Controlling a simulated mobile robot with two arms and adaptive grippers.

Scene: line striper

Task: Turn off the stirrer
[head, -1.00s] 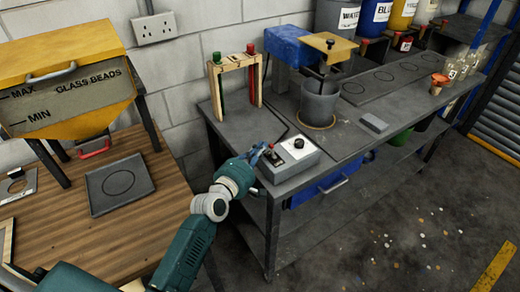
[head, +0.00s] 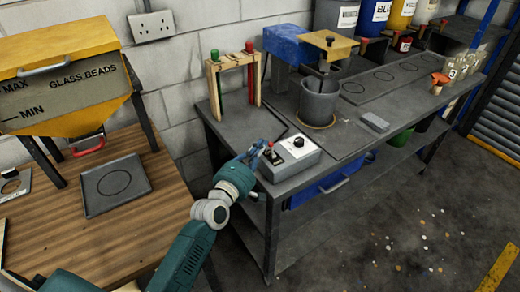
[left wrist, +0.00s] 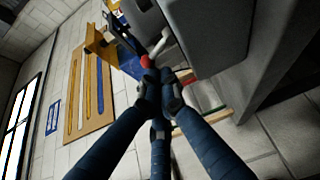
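The stirrer has a blue motor housing (head: 290,45) with a yellow part over a grey pot (head: 319,101) on the grey bench. A grey control box (head: 291,159) with a black knob (head: 298,142) and a red-tipped lever (head: 269,147) sits at the bench's front edge. My left gripper (head: 256,153) is at the left side of this box, close to the lever. In the left wrist view its dark blue fingers (left wrist: 161,88) are bunched together, with the red tip (left wrist: 147,62) just beyond them. Whether they touch it is unclear. My right gripper is not in view.
A wooden rack (head: 234,85) with a green and a red-topped rod stands behind the box. A grey block (head: 375,122) lies right of the pot. The glass-bead hopper (head: 65,85) and a dark tray (head: 116,185) are on the wooden table at left.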

